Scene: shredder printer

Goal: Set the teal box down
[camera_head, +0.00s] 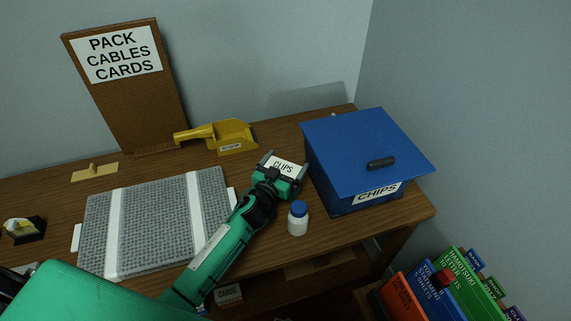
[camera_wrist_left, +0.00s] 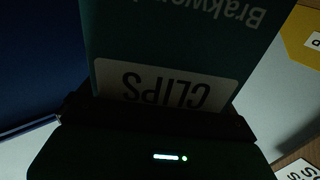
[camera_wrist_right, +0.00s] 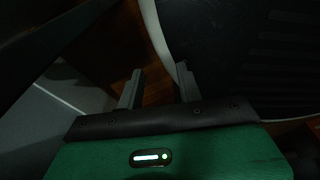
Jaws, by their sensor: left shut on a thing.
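The teal box shows in the left wrist view (camera_wrist_left: 175,45) as a dark teal block with a white CLIPS label that is upside down there. In the head view only its white CLIPS label (camera_head: 284,166) and a little of its edge show. My left gripper (camera_head: 286,163) is shut on the teal box, over the desk between the yellow scoop and the blue CHIPS box. Whether the teal box touches the desk, I cannot tell. My right gripper (camera_wrist_right: 158,84) is open and empty in the right wrist view, with a gap between its fingers.
The blue CHIPS box (camera_head: 365,145) stands close to the right. The yellow scoop (camera_head: 228,138) lies behind to the left. A white bottle with a blue cap (camera_head: 298,222) stands in front. A grey mesh panel (camera_head: 150,225) covers much of the wooden desk (camera_head: 262,262) at left.

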